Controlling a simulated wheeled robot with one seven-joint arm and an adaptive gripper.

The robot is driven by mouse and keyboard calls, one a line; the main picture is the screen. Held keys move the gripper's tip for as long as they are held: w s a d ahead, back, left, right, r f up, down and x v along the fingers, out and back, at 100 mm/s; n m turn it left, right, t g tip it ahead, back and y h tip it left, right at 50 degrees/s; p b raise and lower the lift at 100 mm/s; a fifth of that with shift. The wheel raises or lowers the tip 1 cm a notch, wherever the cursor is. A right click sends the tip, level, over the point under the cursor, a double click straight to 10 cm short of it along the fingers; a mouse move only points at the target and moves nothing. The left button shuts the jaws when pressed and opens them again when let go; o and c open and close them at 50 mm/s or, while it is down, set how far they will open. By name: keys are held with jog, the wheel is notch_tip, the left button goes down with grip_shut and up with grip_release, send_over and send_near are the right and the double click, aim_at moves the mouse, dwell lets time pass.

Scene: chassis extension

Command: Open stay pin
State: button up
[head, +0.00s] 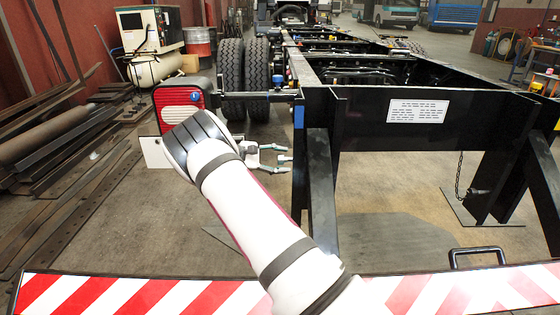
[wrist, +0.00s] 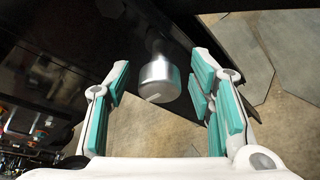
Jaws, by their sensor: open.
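A silver, rounded metal knob (wrist: 160,82) on a dark stem shows in the wrist view; it looks like the head of the stay pin. It lies between the teal-padded fingers of my gripper (wrist: 161,74), with clear gaps on both sides. I cannot tell whether it is level with the fingertips or a little beyond them. In the head view my gripper (head: 284,153) is open beside the left black stay leg (head: 319,185) of the chassis frame. I cannot make out the knob in the head view.
The black rear crossbeam (head: 470,120) carries a white label plate (head: 418,110). A red-and-white striped bar (head: 100,295) runs across the front, with a black handle (head: 478,252) above its right part. A tail light (head: 180,105) stands left of my arm. Metal bars (head: 60,135) lie on the left floor.

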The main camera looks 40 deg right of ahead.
grip_shut()
jog(key=w+a, duration=0.1)
jog(key=w+a+b, duration=0.1)
jog(key=a, duration=0.1)
jog(key=shift+w+a, duration=0.1)
jog(key=shift+a, duration=0.05)
grip_release()
jog(key=v, duration=1.2)
jog(key=shift+a+f, duration=0.1)
